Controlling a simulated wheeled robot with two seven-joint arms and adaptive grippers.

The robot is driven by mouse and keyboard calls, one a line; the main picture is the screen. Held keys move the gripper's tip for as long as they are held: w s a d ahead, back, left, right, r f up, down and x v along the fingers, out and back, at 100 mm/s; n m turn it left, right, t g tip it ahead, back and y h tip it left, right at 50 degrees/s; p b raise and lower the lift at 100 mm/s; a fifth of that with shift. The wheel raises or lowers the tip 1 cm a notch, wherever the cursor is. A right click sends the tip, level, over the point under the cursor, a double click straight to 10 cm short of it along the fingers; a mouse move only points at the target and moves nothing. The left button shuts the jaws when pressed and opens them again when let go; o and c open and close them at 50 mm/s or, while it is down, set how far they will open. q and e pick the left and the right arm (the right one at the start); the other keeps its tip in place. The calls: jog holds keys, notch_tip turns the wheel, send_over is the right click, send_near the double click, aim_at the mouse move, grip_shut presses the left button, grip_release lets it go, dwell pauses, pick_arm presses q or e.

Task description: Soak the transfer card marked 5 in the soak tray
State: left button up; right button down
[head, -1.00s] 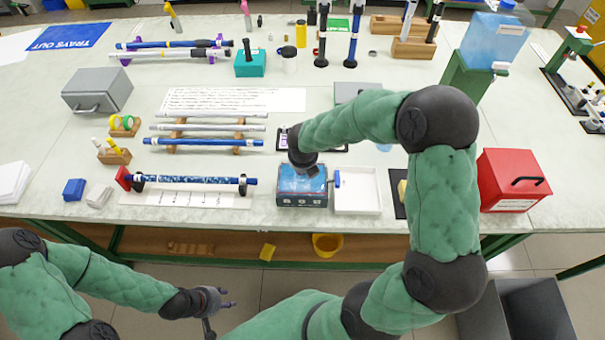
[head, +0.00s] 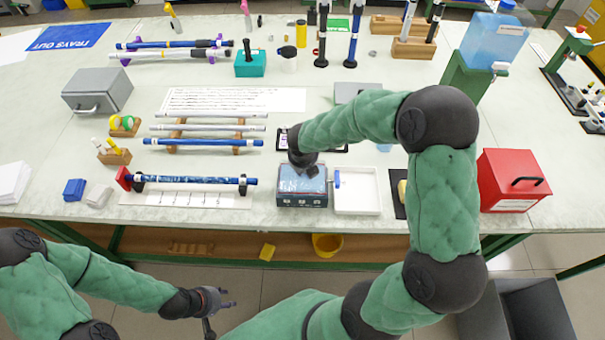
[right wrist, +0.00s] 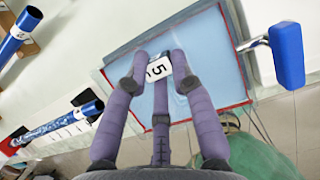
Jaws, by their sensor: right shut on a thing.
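The soak tray (head: 290,200) is a grey-blue box of pale blue liquid near the table's front edge; its red-edged rim (right wrist: 226,25) also shows in the right wrist view. My right gripper (head: 308,172) reaches down over the tray. In the right wrist view, its fingers (right wrist: 160,75) are shut on a white card marked 5 (right wrist: 158,69), which sits over or in the blue liquid; I cannot tell how deep. In the head view the card is hidden by the gripper. My left gripper (head: 219,306) is open and empty, in front of the table.
A white tray (head: 358,205) with a blue-handled tool (right wrist: 287,55) stands right of the soak tray. A blue rod (head: 195,180) on supports lies to the left. A red box (head: 512,182) stands at the right.

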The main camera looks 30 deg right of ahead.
jog(key=shift+r+p, duration=3.45)
jog(key=shift+r, duration=0.05)
jog(key=shift+r, duration=0.1)
notch_tip(320, 180, up, 4)
jog(key=p, duration=0.4)
